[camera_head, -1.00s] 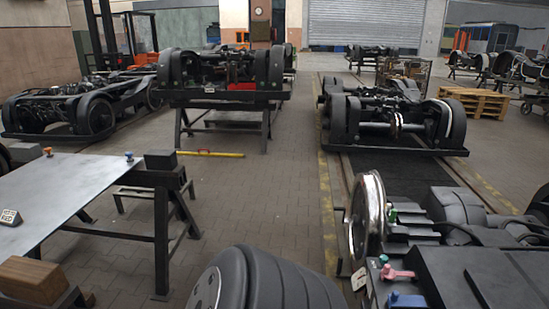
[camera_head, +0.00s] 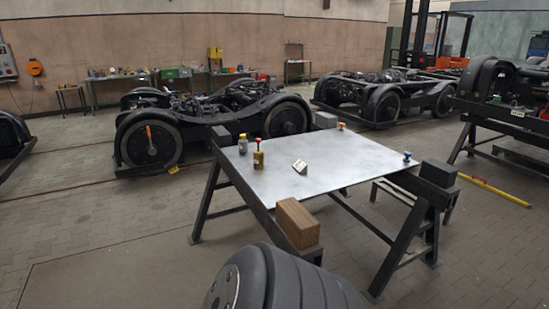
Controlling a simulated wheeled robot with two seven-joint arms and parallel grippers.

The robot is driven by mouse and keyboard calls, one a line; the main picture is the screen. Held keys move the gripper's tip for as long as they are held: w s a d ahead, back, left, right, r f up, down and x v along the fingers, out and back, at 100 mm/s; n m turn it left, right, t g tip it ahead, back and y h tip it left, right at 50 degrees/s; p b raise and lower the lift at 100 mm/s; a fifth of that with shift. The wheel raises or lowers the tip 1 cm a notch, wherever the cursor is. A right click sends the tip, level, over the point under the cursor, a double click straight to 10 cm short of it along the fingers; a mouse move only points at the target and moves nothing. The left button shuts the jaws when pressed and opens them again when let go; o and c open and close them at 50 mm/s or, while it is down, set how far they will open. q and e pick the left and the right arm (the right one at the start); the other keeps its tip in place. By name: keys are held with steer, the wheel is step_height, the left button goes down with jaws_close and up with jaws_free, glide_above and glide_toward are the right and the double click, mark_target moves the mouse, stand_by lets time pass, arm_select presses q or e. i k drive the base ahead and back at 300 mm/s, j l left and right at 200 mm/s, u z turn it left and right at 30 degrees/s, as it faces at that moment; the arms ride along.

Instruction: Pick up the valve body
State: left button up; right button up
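A metal-topped table (camera_head: 345,165) on dark trestle legs stands in the middle of the view. A small block with a light marked face (camera_head: 300,166) lies near the middle of the top. A small orange-topped piece (camera_head: 341,126) and a blue-topped piece (camera_head: 407,157) stand at the far and right edges. Neither of my grippers is in view.
A wooden block (camera_head: 297,222) sits at the table's front corner, and dark blocks (camera_head: 438,173) sit at other corners. A bogie (camera_head: 215,120) stands close behind the table. A yellow bar (camera_head: 495,190) lies on the floor at right. The floor at front left is clear.

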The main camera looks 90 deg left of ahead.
mark_target(258, 164)
steer(key=u, duration=2.9)
steer(key=i+l+z, duration=0.2)
steer(key=z, duration=0.3)
steer(key=i+z, duration=0.5)
steer(key=i+l+z, duration=0.15)
steer(key=i+z, duration=0.3)
steer(key=i+l+z, duration=0.1)
steer(key=i+z, duration=0.15)
steer(key=z, duration=0.25)
steer(key=i+u, duration=0.35)
steer(key=i+l+u, duration=0.3)
steer(key=i+j, duration=0.05)
steer(key=j, duration=0.05)
